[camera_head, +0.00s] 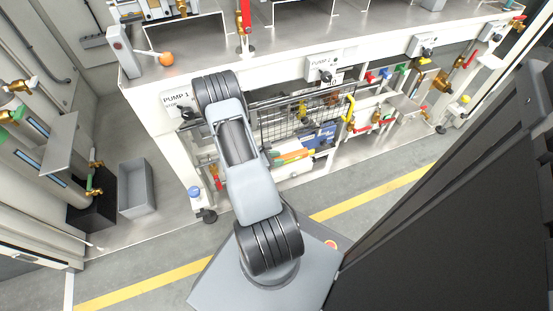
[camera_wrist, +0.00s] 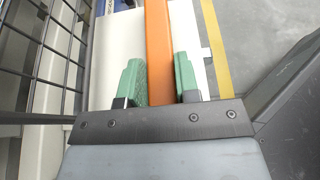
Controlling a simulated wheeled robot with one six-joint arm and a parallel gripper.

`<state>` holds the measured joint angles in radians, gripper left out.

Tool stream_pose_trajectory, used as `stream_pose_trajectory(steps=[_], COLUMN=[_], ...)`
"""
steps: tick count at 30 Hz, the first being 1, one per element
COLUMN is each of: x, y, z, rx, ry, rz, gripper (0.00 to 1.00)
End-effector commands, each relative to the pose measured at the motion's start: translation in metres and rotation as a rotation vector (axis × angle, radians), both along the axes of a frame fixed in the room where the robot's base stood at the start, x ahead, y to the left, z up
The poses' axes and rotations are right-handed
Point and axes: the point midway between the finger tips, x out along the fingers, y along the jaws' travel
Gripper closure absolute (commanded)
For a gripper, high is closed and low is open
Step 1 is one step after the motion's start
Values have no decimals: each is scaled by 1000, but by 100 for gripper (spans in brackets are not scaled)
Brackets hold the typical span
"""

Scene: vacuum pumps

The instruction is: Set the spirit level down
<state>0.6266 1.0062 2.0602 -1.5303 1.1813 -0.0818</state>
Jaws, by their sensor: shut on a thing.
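The spirit level appears in the wrist view as a long orange bar (camera_wrist: 158,30). It runs from the top edge down between the two green fingers of my gripper (camera_wrist: 160,60). The fingers are shut on it, one on each side. Its far end is cut off by the frame, and its near end is hidden behind the gripper's dark plate. A pale white surface lies beyond the bar; I cannot tell whether the bar touches it. In the head view my arm reaches towards the bench, and I cannot make out the gripper clearly.
A black wire basket (camera_head: 283,126) hangs at the bench front, and its grid (camera_wrist: 38,50) stands left of my gripper. Valves and pump labels line the bench (camera_head: 290,62). A grey bin (camera_head: 136,190) stands at left. Open floor with a yellow line (camera_head: 150,284) lies in front.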

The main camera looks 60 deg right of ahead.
Motion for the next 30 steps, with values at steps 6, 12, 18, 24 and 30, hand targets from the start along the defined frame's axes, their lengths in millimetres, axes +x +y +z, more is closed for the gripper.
stream_pose_trajectory(steps=[6, 12, 18, 24, 30], x=[0, 0, 0, 0, -3], y=[0, 0, 0, 0, 5], z=[-2, -2, -2, 8, 43], rx=[-1, 0, 0, -1, 0], ry=[0, 0, 0, -1, 0], rz=[0, 0, 0, 0, 1], gripper=[64, 45, 41, 41, 41])
